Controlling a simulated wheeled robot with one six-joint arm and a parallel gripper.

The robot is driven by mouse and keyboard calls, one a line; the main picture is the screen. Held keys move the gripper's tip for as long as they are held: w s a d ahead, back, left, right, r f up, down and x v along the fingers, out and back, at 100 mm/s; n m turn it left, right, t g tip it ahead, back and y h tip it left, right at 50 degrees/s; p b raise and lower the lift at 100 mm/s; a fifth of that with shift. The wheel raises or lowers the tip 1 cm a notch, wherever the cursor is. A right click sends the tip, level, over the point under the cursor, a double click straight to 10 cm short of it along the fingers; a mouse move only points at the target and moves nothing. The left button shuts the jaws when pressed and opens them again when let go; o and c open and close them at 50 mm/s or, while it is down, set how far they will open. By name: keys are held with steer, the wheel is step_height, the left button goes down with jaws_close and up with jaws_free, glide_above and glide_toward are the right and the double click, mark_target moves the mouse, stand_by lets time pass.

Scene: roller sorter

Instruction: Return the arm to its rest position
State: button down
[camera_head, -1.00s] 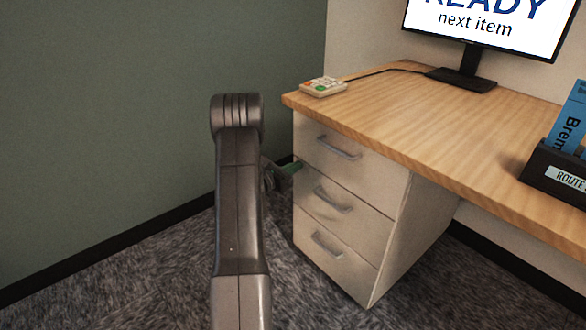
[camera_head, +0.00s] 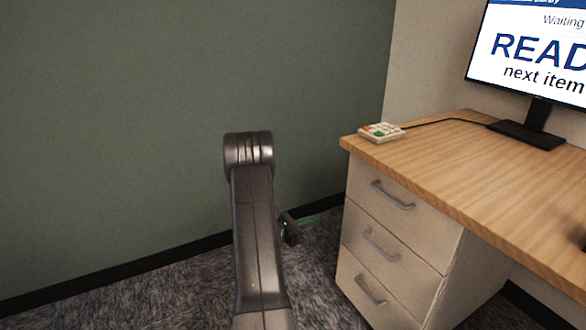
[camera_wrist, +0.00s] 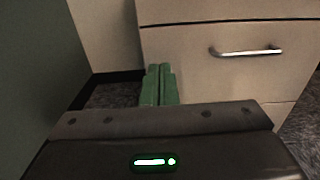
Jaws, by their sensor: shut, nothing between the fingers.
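My arm rises in the middle of the head view, in front of the green wall. My gripper (camera_wrist: 159,84) shows in the wrist view with its two green fingers together and nothing between them. In the head view the gripper (camera_head: 308,221) is partly hidden behind my arm, low over the carpet and left of the desk drawers. In the wrist view the fingers point toward the floor corner beside the drawer front, apart from it as far as I can tell.
A desk (camera_head: 470,165) with a drawer unit (camera_head: 385,245) stands at the right. It carries a small keypad (camera_head: 381,132) and a monitor (camera_head: 535,55) reading READY. A green wall (camera_head: 120,120) closes the left and back. Carpet (camera_head: 150,295) is open at lower left.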

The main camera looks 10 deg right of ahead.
mark_target(353, 205)
steer(key=shift+d, duration=0.1)
steer(key=b+x, duration=0.2)
steer(key=x, duration=1.1)
steer(key=shift+d+b, duration=0.15)
steer(key=shift+b, duration=0.2)
steer(key=shift+s+r, duration=0.1)
steer(key=shift+s, duration=0.05)
